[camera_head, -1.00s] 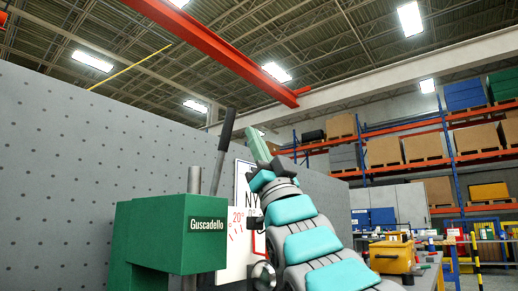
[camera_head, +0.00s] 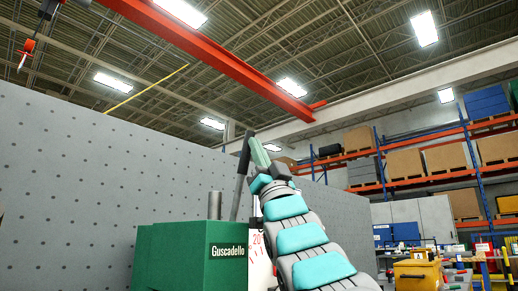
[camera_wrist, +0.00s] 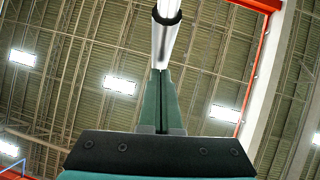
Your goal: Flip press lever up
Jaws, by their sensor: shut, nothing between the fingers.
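The press lever (camera_head: 240,178), with a dark grip and a metal shaft, rises from behind the green press (camera_head: 180,255) marked "Guscadello". It stands steep, its top leaning slightly right. My gripper (camera_head: 254,142) is shut and empty, its green fingers pointing up beside the right side of the lever's upper end. In the wrist view a shiny metal rod with a black ring, seemingly the lever (camera_wrist: 166,38), comes down to the tips of my closed fingers (camera_wrist: 160,74). I cannot tell whether they touch.
A grey perforated panel wall (camera_head: 70,190) stands behind the press. A metal post (camera_head: 214,205) rises from the press top. A white card with red marks (camera_head: 259,262) is at the press's right side. Pallet racks and a yellow box (camera_head: 418,274) are at the right.

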